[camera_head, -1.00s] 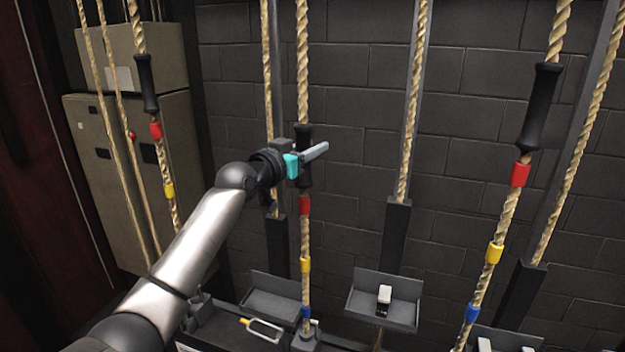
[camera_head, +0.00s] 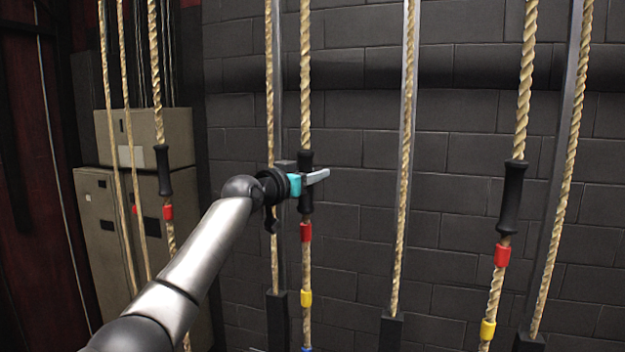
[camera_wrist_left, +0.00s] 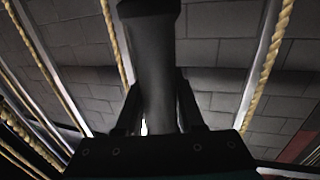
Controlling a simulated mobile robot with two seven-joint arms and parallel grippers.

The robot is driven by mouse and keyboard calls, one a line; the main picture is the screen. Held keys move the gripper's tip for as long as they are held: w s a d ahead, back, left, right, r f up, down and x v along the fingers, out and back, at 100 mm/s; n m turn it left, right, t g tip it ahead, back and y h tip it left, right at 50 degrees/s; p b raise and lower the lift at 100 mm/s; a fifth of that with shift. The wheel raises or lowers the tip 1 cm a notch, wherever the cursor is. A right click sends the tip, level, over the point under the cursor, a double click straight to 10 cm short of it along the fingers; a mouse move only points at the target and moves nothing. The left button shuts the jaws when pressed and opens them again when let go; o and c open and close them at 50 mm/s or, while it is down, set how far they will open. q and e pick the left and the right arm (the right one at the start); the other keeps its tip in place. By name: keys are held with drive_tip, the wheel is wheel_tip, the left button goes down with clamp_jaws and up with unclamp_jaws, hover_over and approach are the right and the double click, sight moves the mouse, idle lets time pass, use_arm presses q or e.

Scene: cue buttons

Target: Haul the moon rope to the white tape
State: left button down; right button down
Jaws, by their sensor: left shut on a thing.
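My left gripper (camera_head: 309,181) is shut on the black handle (camera_head: 306,204) of the middle rope (camera_head: 305,75). The handle hangs upright, with red (camera_head: 306,232), yellow (camera_head: 306,298) and blue (camera_head: 307,349) bands below it. In the left wrist view the dark handle (camera_wrist_left: 154,55) stands between the fingers (camera_wrist_left: 157,105). No moon mark and no white tape can be made out, so I cannot tell from a sign that this is the moon rope. My right gripper is out of view.
A rope with a black handle (camera_head: 162,170) hangs at left, another (camera_head: 512,195) at right. Thinner plain ropes (camera_head: 402,170) and upright rails hang among them. A beige cabinet (camera_head: 105,235) stands at left; a dark block wall (camera_head: 355,130) is behind.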

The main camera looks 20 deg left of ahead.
use_arm(q)
drive_tip(key=shift+r, duration=0.15)
drive_tip(key=c, duration=0.5)
unclamp_jaws()
drive_tip(key=shift+f, duration=0.2)
drive_tip(key=shift+b+v, duration=2.3)
drive_tip(key=shift+v, duration=5.35)
